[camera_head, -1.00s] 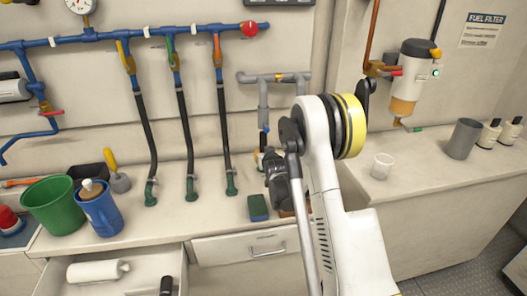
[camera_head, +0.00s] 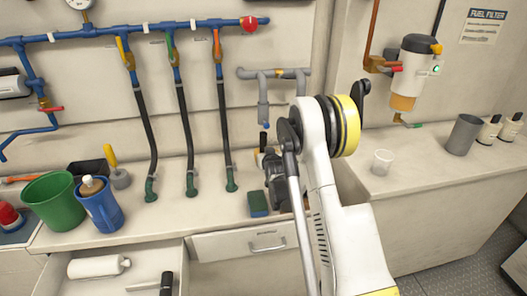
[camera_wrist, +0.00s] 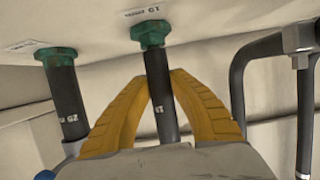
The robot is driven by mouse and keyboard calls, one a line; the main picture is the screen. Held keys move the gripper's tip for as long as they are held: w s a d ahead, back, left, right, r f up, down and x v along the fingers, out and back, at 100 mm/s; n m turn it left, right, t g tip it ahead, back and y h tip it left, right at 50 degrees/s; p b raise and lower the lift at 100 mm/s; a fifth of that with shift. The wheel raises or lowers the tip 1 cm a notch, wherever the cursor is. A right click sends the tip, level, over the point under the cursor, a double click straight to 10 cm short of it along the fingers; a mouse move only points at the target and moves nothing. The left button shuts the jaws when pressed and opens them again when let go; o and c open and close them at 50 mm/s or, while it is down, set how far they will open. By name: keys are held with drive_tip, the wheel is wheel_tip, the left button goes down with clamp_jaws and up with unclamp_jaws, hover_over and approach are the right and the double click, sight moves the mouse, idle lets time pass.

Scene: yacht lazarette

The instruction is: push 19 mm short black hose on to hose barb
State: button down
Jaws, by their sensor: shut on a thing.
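In the wrist view my gripper (camera_wrist: 160,82) has its two yellow fingers shut on a black hose (camera_wrist: 163,117), one on each side. The hose has a small white mark. Its upper end in the picture meets a green hex fitting (camera_wrist: 149,33) on a pale surface, beside an upside-down label that seems to read 19. The barb itself is hidden, so I cannot tell how far the hose sits on it. In the head view my arm covers the fingers and the held hose.
A second black hose (camera_wrist: 66,100) on its own green fitting (camera_wrist: 55,57) stands close on the left. Dark pipes (camera_wrist: 302,70) are on the right. On the counter, a green bucket (camera_head: 54,203), a blue jug (camera_head: 101,208) and a blue-green sponge (camera_head: 258,204) stand near; a drawer is open below.

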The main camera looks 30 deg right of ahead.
drive_tip(key=shift+f, duration=0.2)
drive_tip(key=c, duration=1.2)
unclamp_jaws()
drive_tip(key=shift+f, duration=0.1)
drive_tip(key=v, duration=1.2)
